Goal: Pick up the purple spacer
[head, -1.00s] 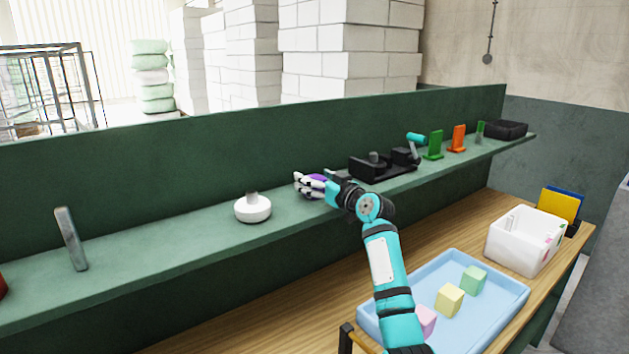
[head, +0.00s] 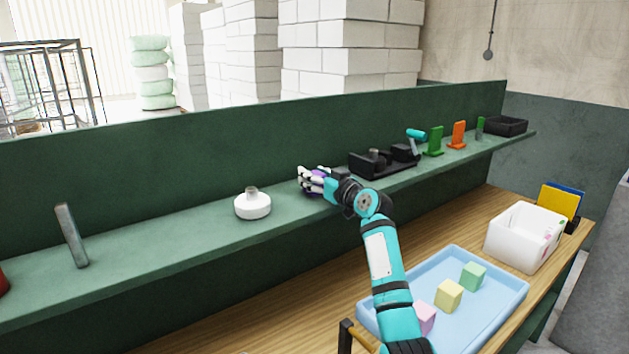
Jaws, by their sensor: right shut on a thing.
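The purple spacer (head: 318,175) is on the green shelf in the head view, between the white round base with a short post and the black fixture. My right gripper (head: 312,182) is shut on it, its pale fingers around the spacer from the left and front. The fingers hide much of the spacer. I cannot tell whether it touches the shelf or is slightly above it. My left gripper is not in view.
The white round base (head: 253,206) stands left of my gripper and the black fixture (head: 384,163) right of it on the shelf (head: 190,232). Green and orange stands are farther right. Below, a blue tray (head: 507,300) holds blocks beside a white bin (head: 523,238).

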